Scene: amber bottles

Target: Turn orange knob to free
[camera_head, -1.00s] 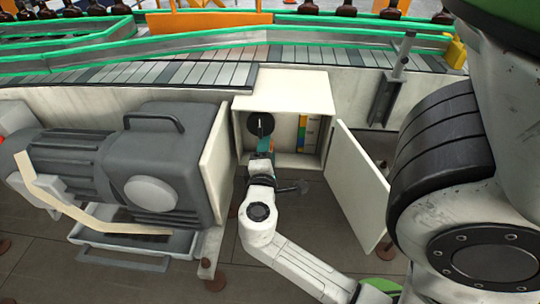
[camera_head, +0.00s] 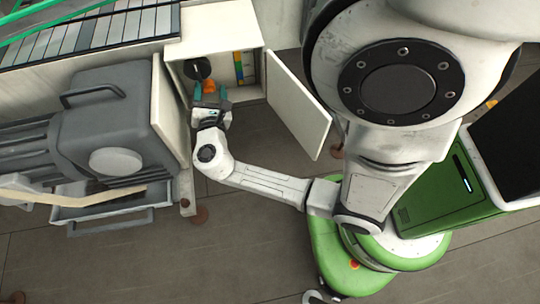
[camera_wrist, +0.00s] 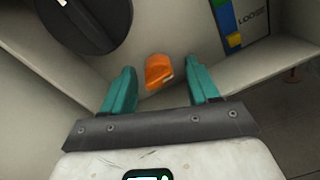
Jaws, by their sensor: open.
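The orange knob (camera_wrist: 158,71) is on the back wall of the open cabinet (camera_head: 222,33). In the wrist view it lies ahead of my gripper (camera_wrist: 162,82), between the two teal fingers, with space on both sides. It also shows in the head view (camera_head: 208,87), just beyond the fingers. My gripper (camera_head: 209,94) is open and empty at the cabinet's opening. A colour-striped label (camera_wrist: 235,25) with the word "LOOSE" is on the wall to the right of the knob. The knob's pointer position is not clear.
A larger black knob (camera_wrist: 85,22) is at the upper left inside the cabinet. The cabinet's open door (camera_head: 297,105) stands to the right of my forearm. A grey motor unit (camera_head: 105,125) stands to the left. A conveyor (camera_head: 90,38) runs behind.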

